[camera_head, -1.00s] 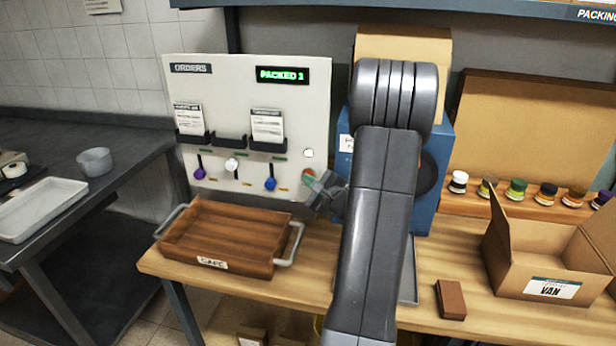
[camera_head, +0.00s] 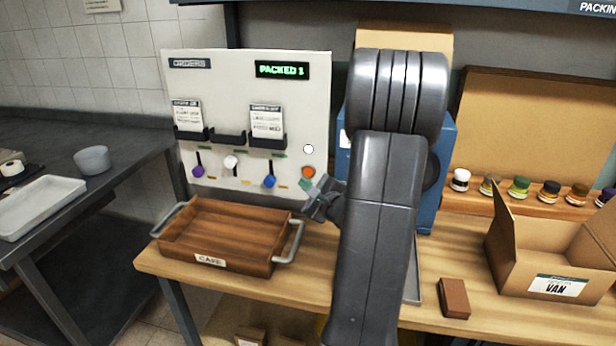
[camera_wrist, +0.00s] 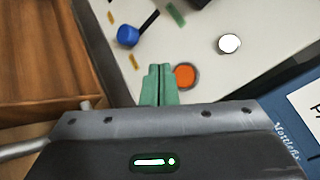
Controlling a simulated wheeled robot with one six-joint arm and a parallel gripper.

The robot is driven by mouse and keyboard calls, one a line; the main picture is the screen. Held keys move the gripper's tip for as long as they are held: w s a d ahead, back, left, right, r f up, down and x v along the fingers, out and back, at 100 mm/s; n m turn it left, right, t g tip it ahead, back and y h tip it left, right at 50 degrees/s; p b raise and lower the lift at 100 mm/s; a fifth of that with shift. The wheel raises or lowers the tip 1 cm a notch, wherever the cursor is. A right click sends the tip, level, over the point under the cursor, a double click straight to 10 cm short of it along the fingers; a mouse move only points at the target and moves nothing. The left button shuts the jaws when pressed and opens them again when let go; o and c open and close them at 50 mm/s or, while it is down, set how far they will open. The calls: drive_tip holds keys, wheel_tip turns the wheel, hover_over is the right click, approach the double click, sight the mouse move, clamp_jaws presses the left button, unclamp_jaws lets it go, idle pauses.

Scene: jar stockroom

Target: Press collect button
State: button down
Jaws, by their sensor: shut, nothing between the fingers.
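An orange round button (camera_head: 308,172) sits low on the right of the white orders board (camera_head: 255,110); I cannot read a label on it. It also shows in the wrist view (camera_wrist: 186,76), just right of my gripper's green fingertips. My gripper (camera_head: 306,185) is shut and empty, its tips close beside and slightly below the button. I cannot tell whether they touch the board. A white round spot (camera_head: 308,149) is above the button and also shows in the wrist view (camera_wrist: 229,43).
The board carries purple, white and blue knobs (camera_head: 269,181) and card holders. A wooden tray (camera_head: 225,262) labelled CAFE stands below it. A blue box (camera_head: 428,215) is behind my arm. An open VAN carton (camera_head: 548,255) and a brown block (camera_head: 454,297) are at right.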

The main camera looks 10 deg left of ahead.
drive_tip(key=shift+s+b, duration=0.45)
drive_tip(key=shift+s, duration=0.8)
drive_tip(key=shift+w, duration=0.1)
drive_tip(key=p, duration=0.2)
drive_tip(key=w+p, duration=0.1)
drive_tip(key=shift+w+r+p, duration=0.15)
drive_tip(key=shift+r+p, duration=0.1)
drive_tip(key=shift+p, duration=0.1)
drive_tip(key=shift+p, duration=0.85)
drive_tip(key=shift+s+a+f+b, duration=0.15)
drive_tip(key=shift+s+b, duration=0.75)
drive_tip(key=shift+s, duration=0.45)
drive_tip(key=shift+s+f+b, duration=0.1)
drive_tip(key=shift+s+b, duration=0.8)
drive_tip(key=shift+s, duration=0.45)
drive_tip(key=shift+w, duration=0.1)
